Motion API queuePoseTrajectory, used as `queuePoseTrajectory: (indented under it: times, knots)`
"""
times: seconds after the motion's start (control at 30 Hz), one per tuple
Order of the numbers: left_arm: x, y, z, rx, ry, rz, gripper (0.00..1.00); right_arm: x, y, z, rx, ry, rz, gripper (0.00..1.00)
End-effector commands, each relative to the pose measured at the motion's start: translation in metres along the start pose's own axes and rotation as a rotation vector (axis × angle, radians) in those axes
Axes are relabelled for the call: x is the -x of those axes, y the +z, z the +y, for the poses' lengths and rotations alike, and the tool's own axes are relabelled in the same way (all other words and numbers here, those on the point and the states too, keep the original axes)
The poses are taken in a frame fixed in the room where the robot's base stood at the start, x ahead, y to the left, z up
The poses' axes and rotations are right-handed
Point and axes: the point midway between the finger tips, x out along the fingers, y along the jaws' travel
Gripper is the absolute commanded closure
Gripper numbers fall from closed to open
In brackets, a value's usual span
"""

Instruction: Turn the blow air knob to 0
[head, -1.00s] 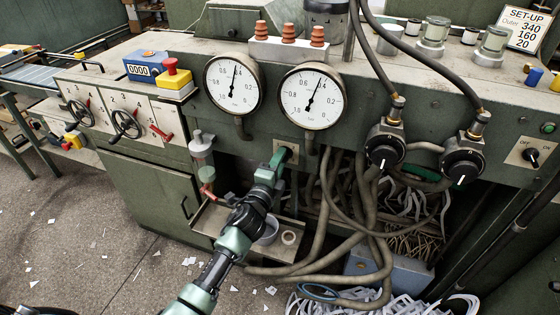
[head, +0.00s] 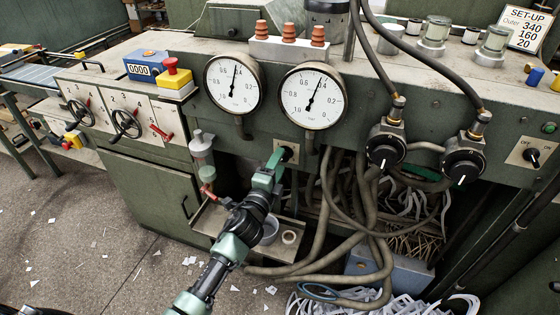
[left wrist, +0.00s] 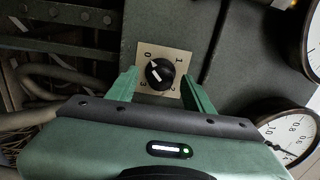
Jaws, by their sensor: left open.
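The black knob (left wrist: 160,74) sits on a pale square plate marked 0, 1, 2 and 3 in the left wrist view. My left gripper (left wrist: 160,84) is open, with one green finger on each side of the knob and gaps showing on both sides. In the head view the knob's plate (head: 288,151) is on the machine front below the two gauges, partly hidden by my left gripper (head: 275,160). My right gripper is out of view.
Two round gauges (head: 233,84) (head: 312,96) hang above the knob. A small glass-bowl unit (head: 202,155) hangs to its left. Thick hoses (head: 325,205) run down on its right. A tray (head: 212,218) with a cup lies below.

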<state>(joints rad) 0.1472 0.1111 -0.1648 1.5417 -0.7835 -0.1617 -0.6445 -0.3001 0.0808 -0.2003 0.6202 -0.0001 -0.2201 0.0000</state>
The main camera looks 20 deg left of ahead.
Motion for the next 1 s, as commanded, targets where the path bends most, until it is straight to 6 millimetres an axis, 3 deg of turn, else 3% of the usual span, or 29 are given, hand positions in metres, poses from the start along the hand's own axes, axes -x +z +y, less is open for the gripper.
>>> queuePoseTrajectory:
  times: [0.2,0.37,0.9,1.0]
  knots:
    - [0.040,0.000,0.001,0.000,0.002,0.001,0.49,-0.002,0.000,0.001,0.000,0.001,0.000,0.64]
    - [0.057,0.000,0.001,0.001,0.002,0.001,0.49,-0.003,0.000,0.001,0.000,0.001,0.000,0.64]
    - [0.061,0.000,0.001,0.001,0.001,0.001,0.49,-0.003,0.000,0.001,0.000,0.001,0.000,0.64]
    - [0.062,0.001,0.013,0.019,0.026,-0.001,0.49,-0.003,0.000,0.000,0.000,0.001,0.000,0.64]
